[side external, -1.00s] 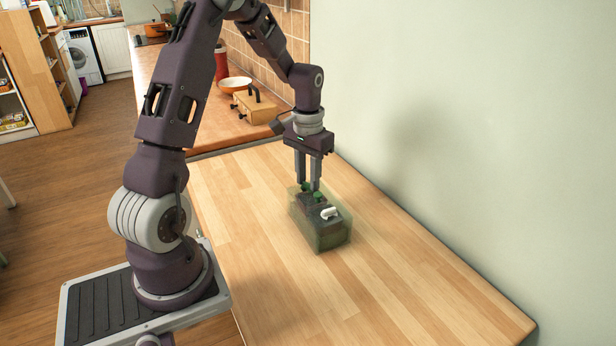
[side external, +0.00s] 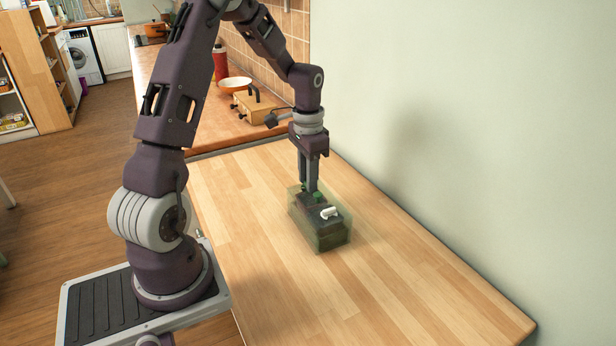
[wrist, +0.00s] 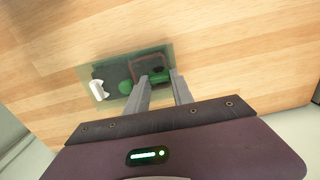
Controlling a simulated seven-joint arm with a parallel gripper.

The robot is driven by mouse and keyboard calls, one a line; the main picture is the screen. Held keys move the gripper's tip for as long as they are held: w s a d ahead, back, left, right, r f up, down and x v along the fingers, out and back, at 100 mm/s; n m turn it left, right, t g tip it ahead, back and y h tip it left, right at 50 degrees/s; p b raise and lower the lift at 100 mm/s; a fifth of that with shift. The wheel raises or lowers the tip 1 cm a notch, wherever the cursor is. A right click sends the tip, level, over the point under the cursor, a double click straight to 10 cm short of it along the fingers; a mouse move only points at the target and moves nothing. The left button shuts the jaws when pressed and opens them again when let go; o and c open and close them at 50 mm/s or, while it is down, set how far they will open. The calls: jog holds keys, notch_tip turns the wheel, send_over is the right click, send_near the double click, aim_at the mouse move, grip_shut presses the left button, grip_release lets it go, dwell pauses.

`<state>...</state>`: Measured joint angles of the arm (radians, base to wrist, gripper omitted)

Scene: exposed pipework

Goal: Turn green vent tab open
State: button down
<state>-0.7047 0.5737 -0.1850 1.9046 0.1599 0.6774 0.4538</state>
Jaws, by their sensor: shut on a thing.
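A dark pipework block in a see-through green casing (side external: 333,240) sits on the wooden worktop. It shows in the wrist view (wrist: 90,73) too. My gripper (side external: 312,188) points straight down over the block's far end. In the wrist view its fingertips (wrist: 162,74) are shut on a green tab (wrist: 159,78), which shows between them. A second, rounded green knob (wrist: 125,88) is just left of the fingers. A white handle (side external: 329,212) stands on the block's near end, and it shows in the wrist view (wrist: 98,90) at the left. The fingers partly hide the green tab.
The wooden worktop (side external: 400,270) is clear around the block. A pale green wall (side external: 470,130) runs along the right side.

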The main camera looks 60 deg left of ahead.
jog(key=c, duration=1.1)
grip_release()
notch_tip(320, 180, up, 6)
jog(key=shift+r, duration=0.1)
jog(key=shift+d+r, duration=0.15)
jog(key=shift+r, duration=0.45)
jog(key=s+d+r+t+y, duration=0.1)
jog(key=s+d+r+t, duration=0.1)
jog(key=s+d+r, duration=0.45)
jog(key=s+d+r+t, duration=0.1)
jog(key=s+d+r, duration=0.3)
jog(key=d, duration=0.5)
jog(key=s+d+t, duration=0.1)
jog(key=s, duration=0.1)
jog(key=s+d, duration=0.2)
jog(key=s, duration=0.1)
jog(key=s+d+t+h, duration=0.1)
jog(key=s+d, duration=0.1)
jog(key=s, duration=0.1)
jog(key=shift+s+t, duration=0.2)
jog(key=shift+t, duration=0.1)
